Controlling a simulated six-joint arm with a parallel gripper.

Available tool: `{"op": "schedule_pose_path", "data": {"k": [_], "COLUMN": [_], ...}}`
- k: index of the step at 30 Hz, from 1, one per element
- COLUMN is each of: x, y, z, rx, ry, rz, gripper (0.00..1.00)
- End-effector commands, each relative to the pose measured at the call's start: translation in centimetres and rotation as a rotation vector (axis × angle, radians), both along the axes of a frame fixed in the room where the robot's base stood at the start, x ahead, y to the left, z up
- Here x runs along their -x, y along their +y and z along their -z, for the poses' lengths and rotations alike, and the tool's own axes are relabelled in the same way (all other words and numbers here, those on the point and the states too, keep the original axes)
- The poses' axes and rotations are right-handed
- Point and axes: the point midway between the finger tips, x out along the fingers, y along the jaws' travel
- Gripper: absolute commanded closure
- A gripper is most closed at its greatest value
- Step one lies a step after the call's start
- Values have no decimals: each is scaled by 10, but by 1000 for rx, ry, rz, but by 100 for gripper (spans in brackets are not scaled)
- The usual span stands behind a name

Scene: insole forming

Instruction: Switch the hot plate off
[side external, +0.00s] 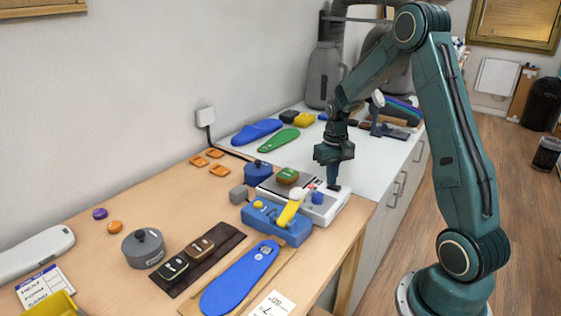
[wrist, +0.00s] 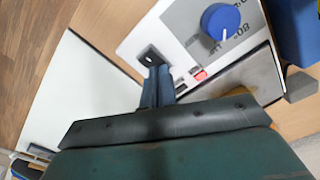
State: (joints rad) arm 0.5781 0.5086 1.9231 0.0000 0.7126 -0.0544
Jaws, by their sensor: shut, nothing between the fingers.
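The hot plate (side external: 326,209) is a white box on the table, with a dark heating surface and a green piece (side external: 287,175) on top. Its blue knob (side external: 318,197) faces the front; the knob also shows in the wrist view (wrist: 220,21) with a white pointer line. A small black switch (wrist: 150,57) sits at the panel's corner, and a red light (wrist: 199,74) is beside the knob. My gripper (side external: 333,186) is shut and empty, pointing down at the switch end of the panel. In the wrist view its fingertips (wrist: 157,72) are right at the switch; I cannot tell whether they touch it.
A blue clamp-like device with a yellow handle (side external: 290,208) stands close in front of the hot plate. A blue insole (side external: 240,279), a grey pot (side external: 144,248) and orange pieces (side external: 219,170) lie on the wooden table.

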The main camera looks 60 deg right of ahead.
Motion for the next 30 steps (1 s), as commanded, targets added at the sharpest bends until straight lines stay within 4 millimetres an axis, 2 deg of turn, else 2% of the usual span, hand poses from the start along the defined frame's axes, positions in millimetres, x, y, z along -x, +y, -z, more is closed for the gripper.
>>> {"op": "schedule_pose_path", "data": {"k": [30], "x": [-1], "y": [-1], "z": [-58], "rx": [2], "ry": [-3], "rz": [0], "gripper": [100]}}
